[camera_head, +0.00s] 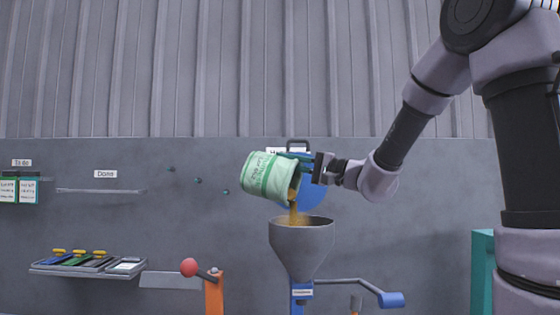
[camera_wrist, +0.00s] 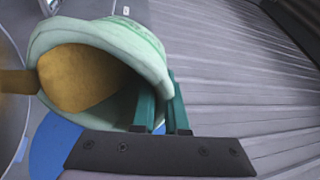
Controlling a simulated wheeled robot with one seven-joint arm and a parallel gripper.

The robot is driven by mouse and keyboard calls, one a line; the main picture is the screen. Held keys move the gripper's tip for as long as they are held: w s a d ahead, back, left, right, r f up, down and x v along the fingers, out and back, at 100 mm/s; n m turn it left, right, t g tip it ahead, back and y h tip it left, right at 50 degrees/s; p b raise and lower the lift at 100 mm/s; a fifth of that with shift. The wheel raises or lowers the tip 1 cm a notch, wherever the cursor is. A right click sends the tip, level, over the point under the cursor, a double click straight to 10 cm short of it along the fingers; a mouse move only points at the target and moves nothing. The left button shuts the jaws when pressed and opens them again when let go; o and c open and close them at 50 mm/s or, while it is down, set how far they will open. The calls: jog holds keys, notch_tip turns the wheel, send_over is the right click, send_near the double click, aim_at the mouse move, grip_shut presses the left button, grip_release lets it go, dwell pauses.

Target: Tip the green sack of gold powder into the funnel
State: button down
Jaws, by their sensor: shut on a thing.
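The green sack (camera_head: 262,174) is tilted with its mouth down to the right, just above the grey funnel (camera_head: 301,248). Gold powder (camera_head: 293,213) pours from its mouth into the funnel, and some shows in the funnel's top. My gripper (camera_head: 303,163) is shut on the sack's rim, at the upper right. In the wrist view, the sack's pale rim (camera_wrist: 127,40) is between the teal fingers (camera_wrist: 165,105). Gold powder (camera_wrist: 78,78) still lies inside the sack, and a stream leaves at the left edge. The sack's far side is hidden.
A blue disc (camera_head: 308,195) is behind the gripper. A lever with a red ball (camera_head: 189,267) stands left of the funnel, and a blue-ended arm (camera_head: 390,299) is to its right.

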jog(key=shift+s+d+t+y, duration=0.2)
jog(key=shift+d+t+y, duration=0.15)
jog(key=shift+d+y, duration=0.2)
jog(key=shift+s+d+t+y, duration=0.2)
jog(key=shift+d+t+y, duration=0.15)
jog(key=shift+d+y, duration=0.15)
jog(key=shift+s+d+f+t+y, duration=0.15)
jog(key=shift+s+d+t+y, duration=0.15)
jog(key=shift+d+y, duration=0.5)
jog(key=shift+s+d+f+t+y, duration=0.1)
jog(key=shift+s+d+t+y, duration=0.2)
jog(key=shift+d+y, duration=0.45)
jog(key=shift+a, duration=0.1)
jog(key=shift+r+g+h, duration=0.65)
jog(key=shift+g+h, duration=1.1)
jog(key=shift+h, duration=2.3)
jog(key=shift+r+g+h, duration=0.7)
jog(key=shift+g+h, duration=1.1)
jog(key=shift+h, duration=2.2)
jog(key=shift+r+g+h, duration=0.65)
jog(key=shift+g+h, duration=1.1)
jog(key=shift+h, duration=2.3)
jog(key=shift+s, duration=0.1)
